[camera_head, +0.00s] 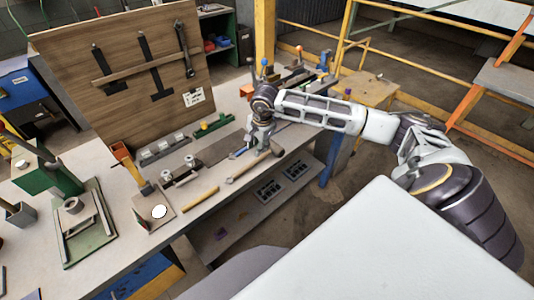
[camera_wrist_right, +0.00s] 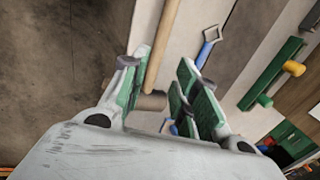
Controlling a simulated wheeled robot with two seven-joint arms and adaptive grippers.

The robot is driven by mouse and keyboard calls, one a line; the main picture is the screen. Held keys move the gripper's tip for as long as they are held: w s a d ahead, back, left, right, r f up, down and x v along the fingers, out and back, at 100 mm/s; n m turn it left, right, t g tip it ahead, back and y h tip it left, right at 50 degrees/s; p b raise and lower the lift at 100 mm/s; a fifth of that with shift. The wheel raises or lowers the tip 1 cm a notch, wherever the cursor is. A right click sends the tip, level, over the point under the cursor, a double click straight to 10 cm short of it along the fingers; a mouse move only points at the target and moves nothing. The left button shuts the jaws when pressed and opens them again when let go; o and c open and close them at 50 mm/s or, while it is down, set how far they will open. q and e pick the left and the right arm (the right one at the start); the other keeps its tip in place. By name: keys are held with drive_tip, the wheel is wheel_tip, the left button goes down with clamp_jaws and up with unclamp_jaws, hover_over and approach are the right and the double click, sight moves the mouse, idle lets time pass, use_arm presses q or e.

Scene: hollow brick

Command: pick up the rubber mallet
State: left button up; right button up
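The rubber mallet lies on the workbench near its front edge. Its pale wooden handle (camera_head: 247,168) points toward the lower left in the head view, and its head is mostly hidden at my gripper. In the right wrist view the handle (camera_wrist_right: 164,42) runs up from a brownish cylindrical head (camera_wrist_right: 152,101). My right gripper (camera_head: 259,149) is low over the mallet's head end. In the wrist view its green-padded fingers (camera_wrist_right: 157,78) are apart, with the mallet between them, nearer the left finger. I cannot tell whether they touch. My left gripper is not in view.
A blue-handled tool (camera_wrist_right: 206,50) lies close beside the right fingers. A yellow rod (camera_head: 201,199) lies on the bench (camera_head: 215,216) to the left. A wooden tool board (camera_head: 125,75) stands behind.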

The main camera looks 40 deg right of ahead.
hover_over(256, 160)
drive_tip(key=shift+s+f, duration=0.2)
drive_tip(key=shift+f, duration=0.85)
drive_tip(key=shift+s+f, duration=0.2)
drive_tip(key=shift+f, duration=0.8)
drive_tip(key=shift+f+p, duration=0.1)
drive_tip(key=shift+p, duration=0.2)
drive_tip(key=shift+w+f+p, duration=0.1)
drive_tip(key=shift+f+p, duration=0.35)
drive_tip(key=shift+f, duration=0.5)
drive_tip(key=shift+w+f+p, duration=0.15)
drive_tip(key=shift+f, duration=0.6)
drive_tip(key=shift+w+f+p, duration=0.1)
drive_tip(key=shift+f+p, duration=0.05)
drive_tip(key=shift+f, duration=0.6)
clamp_jaws()
